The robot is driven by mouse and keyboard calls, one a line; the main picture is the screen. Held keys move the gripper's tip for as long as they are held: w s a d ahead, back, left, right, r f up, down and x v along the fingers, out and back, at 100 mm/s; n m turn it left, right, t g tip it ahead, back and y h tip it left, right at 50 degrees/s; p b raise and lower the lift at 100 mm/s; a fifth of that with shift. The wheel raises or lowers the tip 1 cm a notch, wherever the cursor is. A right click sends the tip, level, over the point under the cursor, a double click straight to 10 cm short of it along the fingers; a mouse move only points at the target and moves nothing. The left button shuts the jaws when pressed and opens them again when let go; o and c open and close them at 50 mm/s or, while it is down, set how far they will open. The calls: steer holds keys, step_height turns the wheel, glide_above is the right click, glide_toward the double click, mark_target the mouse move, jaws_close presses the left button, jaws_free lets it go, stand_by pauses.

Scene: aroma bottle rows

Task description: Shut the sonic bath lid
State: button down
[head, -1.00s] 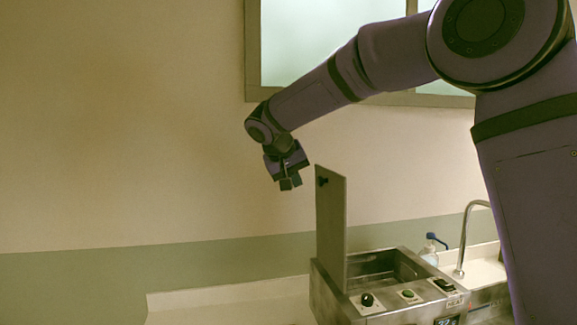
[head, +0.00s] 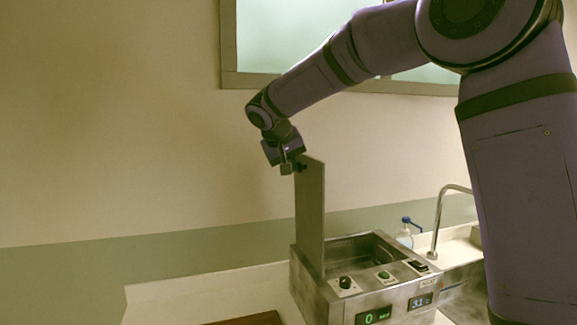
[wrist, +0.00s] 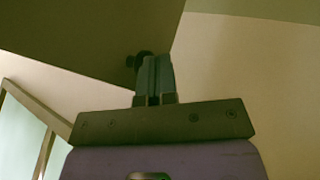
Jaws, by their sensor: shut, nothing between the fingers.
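The sonic bath (head: 365,275) is a steel box with knobs and lit displays, at the lower middle right of the head view. Its lid (head: 311,215) stands upright along the left side of the open basin. A small dark knob (head: 301,167) sits near the lid's top on its left face; in the wrist view the knob (wrist: 138,61) shows just beyond the fingers, against the dark lid (wrist: 90,45). My gripper (head: 287,169) is shut and empty, at the left of the lid's top edge, close to the knob. I cannot tell whether it touches. It also shows in the wrist view (wrist: 154,62).
A tap (head: 440,215) and a bottle with a blue top (head: 405,232) stand behind the bath at the right. The pale counter (head: 190,292) left of the bath looks clear, except a brown board (head: 250,319) at the front edge. A window (head: 300,40) is above.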

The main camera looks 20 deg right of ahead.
steer(key=d+f+m+y, duration=0.1)
steer(key=d+f+y, duration=0.25)
steer(key=d, duration=0.85)
steer(key=d+f+m+y, duration=0.15)
steer(key=d+y, duration=0.35)
steer(key=d, duration=0.7)
steer(key=shift+d+f+m+t+y, duration=0.15)
steer(key=shift+d+f+m+y, duration=0.15)
steer(key=shift+d+f+y, duration=2.2)
steer(key=shift+d+f+m+t+y, duration=0.35)
steer(key=shift+d+f, duration=0.95)
steer(key=shift+f, duration=2.8)
steer(key=shift+d+f+m+y, duration=0.2)
steer(key=shift+d+f+y, duration=1.5)
steer(key=shift+f, duration=1.6)
steer(key=shift+s+d+f, duration=0.1)
steer(key=shift+d+f, duration=0.05)
steer(key=shift+f, duration=0.05)
steer(key=shift+r, duration=0.1)
